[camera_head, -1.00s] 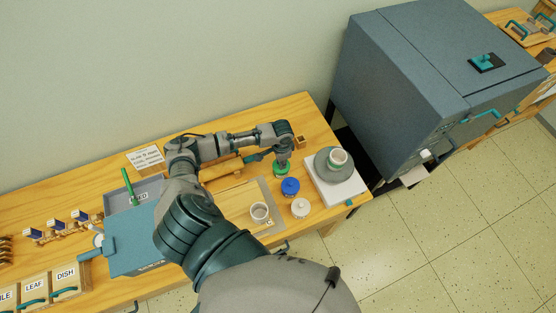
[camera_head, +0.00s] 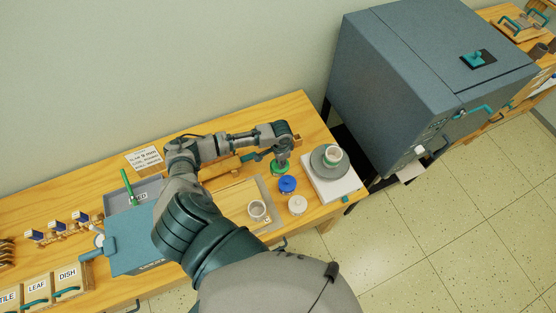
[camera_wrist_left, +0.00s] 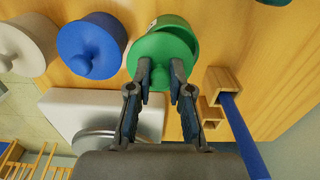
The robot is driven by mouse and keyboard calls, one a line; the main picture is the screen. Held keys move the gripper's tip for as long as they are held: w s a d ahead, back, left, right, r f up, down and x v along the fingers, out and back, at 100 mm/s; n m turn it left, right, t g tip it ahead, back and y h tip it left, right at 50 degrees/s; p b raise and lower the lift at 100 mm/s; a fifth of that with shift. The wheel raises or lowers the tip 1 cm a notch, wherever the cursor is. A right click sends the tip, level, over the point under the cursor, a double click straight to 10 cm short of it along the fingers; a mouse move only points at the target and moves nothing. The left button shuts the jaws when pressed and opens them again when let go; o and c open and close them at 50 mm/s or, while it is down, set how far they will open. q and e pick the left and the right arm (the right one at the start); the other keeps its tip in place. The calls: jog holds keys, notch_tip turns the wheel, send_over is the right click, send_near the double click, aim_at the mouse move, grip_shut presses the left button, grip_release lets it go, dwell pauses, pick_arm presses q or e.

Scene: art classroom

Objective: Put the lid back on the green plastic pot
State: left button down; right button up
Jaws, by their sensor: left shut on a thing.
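My left gripper (camera_head: 281,163) reaches down at the back of the table, left of the pottery wheel. In the left wrist view its two fingers (camera_wrist_left: 160,75) are shut on the green lid (camera_wrist_left: 160,50) at its knob. The green pot (camera_wrist_left: 184,25) shows as a rim and wall just past the lid's edge. The lid looks slightly off the pot's middle; whether they touch I cannot tell. In the head view pot and lid merge into one green spot (camera_head: 279,170) under the gripper. My right gripper is not in view.
A blue lidded pot (camera_head: 287,185) and a white lidded pot (camera_head: 297,205) stand close in front. A small wooden holder (camera_wrist_left: 218,85) with a blue bar is near the fingers.

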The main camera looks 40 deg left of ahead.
pick_arm(q)
jog(key=shift+d+r, duration=0.1)
jog(key=shift+d, duration=0.2)
jog(key=shift+a, duration=0.15)
jog(key=shift+a+f, duration=0.2)
jog(key=shift+a, duration=0.35)
jog(key=shift+a+f, duration=0.15)
jog(key=shift+a, duration=0.35)
jog(key=shift+d, duration=0.1)
jog(key=shift+a, duration=0.3)
jog(key=shift+a+f, duration=0.1)
jog(key=shift+d+p, duration=0.2)
jog(key=shift+p, duration=0.15)
jog(key=shift+d, duration=0.3)
jog(key=shift+d+p, duration=0.2)
jog(key=shift+p, duration=0.15)
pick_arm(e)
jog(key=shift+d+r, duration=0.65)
pick_arm(q)
jog(key=shift+a, duration=0.15)
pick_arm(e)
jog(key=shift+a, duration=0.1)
pick_arm(q)
jog(key=shift+p, duration=0.45)
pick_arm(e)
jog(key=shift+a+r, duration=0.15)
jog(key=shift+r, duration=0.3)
